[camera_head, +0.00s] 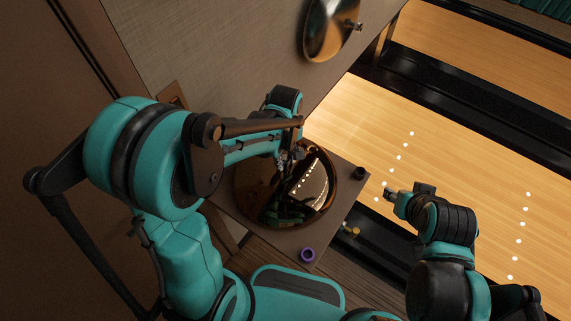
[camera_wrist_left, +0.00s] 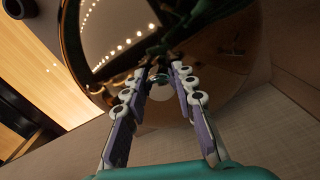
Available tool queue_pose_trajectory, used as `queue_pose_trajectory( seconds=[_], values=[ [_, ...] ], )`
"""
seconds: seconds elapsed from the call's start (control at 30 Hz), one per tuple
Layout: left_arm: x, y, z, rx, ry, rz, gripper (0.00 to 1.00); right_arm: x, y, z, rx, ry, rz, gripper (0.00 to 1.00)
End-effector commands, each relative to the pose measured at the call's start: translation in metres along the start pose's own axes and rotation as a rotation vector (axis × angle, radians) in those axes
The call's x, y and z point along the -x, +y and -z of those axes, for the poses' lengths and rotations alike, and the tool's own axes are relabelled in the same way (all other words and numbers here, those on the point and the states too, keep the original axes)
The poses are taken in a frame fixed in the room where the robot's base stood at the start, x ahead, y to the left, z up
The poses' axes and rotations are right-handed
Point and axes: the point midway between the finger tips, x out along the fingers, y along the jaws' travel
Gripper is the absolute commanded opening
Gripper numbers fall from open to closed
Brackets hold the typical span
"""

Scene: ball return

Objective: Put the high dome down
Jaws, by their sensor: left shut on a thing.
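A large glossy bronze dome (camera_head: 325,185) is over the brown table top, with lane lights mirrored in it; I cannot tell whether it rests on the top or hangs just above. My left gripper (camera_head: 291,157) is at the middle of this dome. In the left wrist view the dome (camera_wrist_left: 225,50) fills the upper middle, and my left gripper (camera_wrist_left: 160,80) is shut on its small knob. A second bronze dome (camera_head: 328,30) with a knob is high on the grey wall panel. My right gripper (camera_head: 391,193) is right of the table, apart from both domes; its jaws are too small to read.
The table top (camera_head: 346,190) has little bare room around the dome. A purple ring-like piece (camera_head: 307,255) is at its front edge and a dark round piece (camera_head: 360,173) at its right corner. The wall panel (camera_head: 200,45) stands behind. Bowling lanes (camera_head: 460,150) lie to the right.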

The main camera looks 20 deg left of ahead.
Motion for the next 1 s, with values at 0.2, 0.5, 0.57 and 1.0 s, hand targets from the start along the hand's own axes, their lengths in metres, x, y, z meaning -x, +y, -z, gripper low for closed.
queue_pose_trajectory(
  seconds=[0.2,0.5,0.57,1.0],
  values=[
    [-0.025,0.000,0.000,0.000,0.000,0.000,0.00,-0.009,0.000,-0.006,0.000,0.000,0.000,0.40],
    [-0.024,0.000,0.000,0.000,0.000,0.000,0.47,-0.008,0.000,-0.006,0.000,0.000,0.000,0.40],
    [-0.024,0.001,0.000,0.000,0.000,0.000,0.47,-0.008,0.000,-0.006,0.000,0.000,0.000,0.40],
    [0.017,0.000,0.000,0.000,0.000,0.000,0.47,0.005,0.000,0.003,0.000,0.000,0.000,0.40]
  ],
)
